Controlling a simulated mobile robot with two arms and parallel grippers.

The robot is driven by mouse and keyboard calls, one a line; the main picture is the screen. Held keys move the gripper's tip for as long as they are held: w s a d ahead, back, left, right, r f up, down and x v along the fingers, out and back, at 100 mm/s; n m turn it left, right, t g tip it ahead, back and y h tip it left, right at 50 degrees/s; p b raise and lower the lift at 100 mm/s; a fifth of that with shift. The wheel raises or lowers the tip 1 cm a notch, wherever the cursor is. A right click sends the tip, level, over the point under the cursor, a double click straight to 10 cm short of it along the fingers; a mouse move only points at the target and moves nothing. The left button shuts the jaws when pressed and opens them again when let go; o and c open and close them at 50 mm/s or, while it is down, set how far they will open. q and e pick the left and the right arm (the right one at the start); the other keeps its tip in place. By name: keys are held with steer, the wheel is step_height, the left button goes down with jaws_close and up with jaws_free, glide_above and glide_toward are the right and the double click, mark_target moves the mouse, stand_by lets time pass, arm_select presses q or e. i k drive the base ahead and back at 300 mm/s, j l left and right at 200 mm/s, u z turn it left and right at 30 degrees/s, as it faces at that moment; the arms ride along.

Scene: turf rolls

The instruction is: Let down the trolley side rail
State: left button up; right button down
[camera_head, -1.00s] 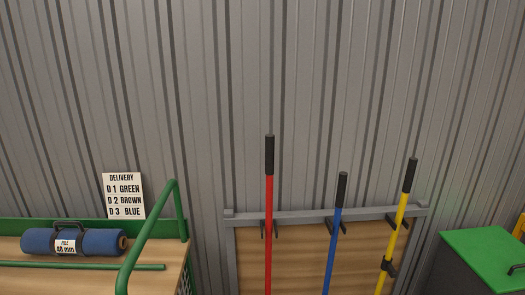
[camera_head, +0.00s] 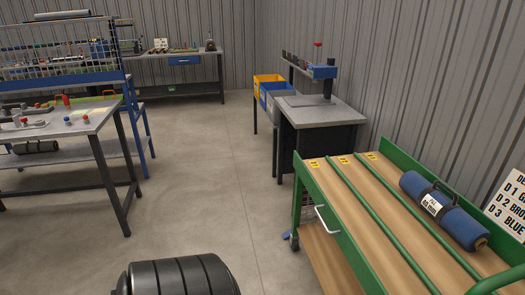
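The trolley stands at the lower right, with a wooden deck (camera_head: 345,178) and green edges. Its near long side is a green side rail (camera_head: 334,236) that appears to stand upright along the deck edge. A pale bent handle (camera_head: 326,221) sits on the outer face of this rail. The rail runs out of the picture at the bottom, so its near end is hidden. No latch can be made out. Neither of my grippers is in view.
A delivery sign (camera_head: 509,203) is at the right edge. A grey bench (camera_head: 322,112) stands behind the trolley, and a worktable (camera_head: 68,122) at left. The floor (camera_head: 205,185) between is clear.

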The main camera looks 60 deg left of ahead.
mark_target(372, 285)
steer(key=u, duration=1.55)
